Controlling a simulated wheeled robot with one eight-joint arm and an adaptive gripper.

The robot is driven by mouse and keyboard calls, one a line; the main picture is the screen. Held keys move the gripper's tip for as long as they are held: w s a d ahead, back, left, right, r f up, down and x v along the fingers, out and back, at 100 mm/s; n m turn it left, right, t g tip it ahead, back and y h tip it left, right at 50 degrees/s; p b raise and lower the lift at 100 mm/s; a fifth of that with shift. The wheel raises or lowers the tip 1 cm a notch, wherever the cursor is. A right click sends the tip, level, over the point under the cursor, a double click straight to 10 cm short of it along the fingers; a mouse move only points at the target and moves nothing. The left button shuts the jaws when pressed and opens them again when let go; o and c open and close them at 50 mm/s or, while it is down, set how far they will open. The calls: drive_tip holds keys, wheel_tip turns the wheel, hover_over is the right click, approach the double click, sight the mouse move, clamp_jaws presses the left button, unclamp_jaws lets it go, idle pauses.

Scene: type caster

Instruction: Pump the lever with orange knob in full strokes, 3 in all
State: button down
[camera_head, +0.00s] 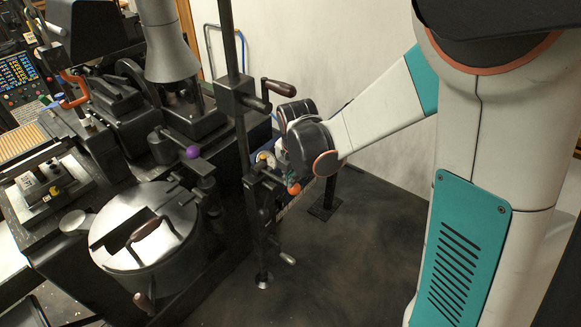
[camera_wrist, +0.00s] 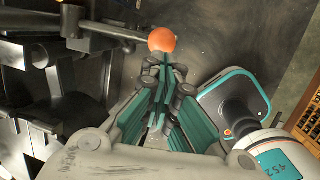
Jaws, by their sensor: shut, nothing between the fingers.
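The orange knob (camera_wrist: 162,40) is a ball on the end of a dark metal lever (camera_wrist: 118,32) that comes in from the upper left of the wrist view. In the head view the orange knob (camera_head: 294,189) sits low beside the black vertical post, just below my wrist. My gripper (camera_wrist: 166,72) is shut and empty, with its fingertips at the near edge of the knob. I cannot tell whether they touch it. In the head view the fingers are mostly hidden behind the post and my arm.
A second lever with a purple knob (camera_head: 193,152) stands to the left, above a round metal pot (camera_head: 150,235). A black post (camera_head: 243,130) with a brown-handled crank (camera_head: 281,88) rises close to my arm. The floor (camera_head: 350,245) to the right is clear.

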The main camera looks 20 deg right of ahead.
sight(293, 192)
drive_tip(key=shift+b+x, duration=0.6)
drive_tip(key=shift+x, duration=1.65)
drive_tip(key=shift+f, duration=0.1)
drive_tip(key=shift+s+d+f+t+y+b, duration=0.1)
drive_tip(key=shift+f+t+y+b, duration=0.1)
drive_tip(key=shift+f+b, duration=0.2)
drive_tip(key=shift+s+d+f+t+y+b, duration=0.1)
drive_tip(key=shift+f+t+b, duration=0.1)
drive_tip(key=shift+f+b, duration=0.25)
wheel_tip(293, 192, down, 7)
drive_tip(key=t+y+b, duration=0.1)
drive_tip(key=b, duration=0.6)
drive_tip(key=shift+s+r+t, duration=0.15)
drive_tip(key=shift+s+t, duration=0.1)
drive_tip(key=shift+t, duration=0.05)
drive_tip(key=shift+a, duration=0.1)
drive_tip(key=shift+a, duration=0.1)
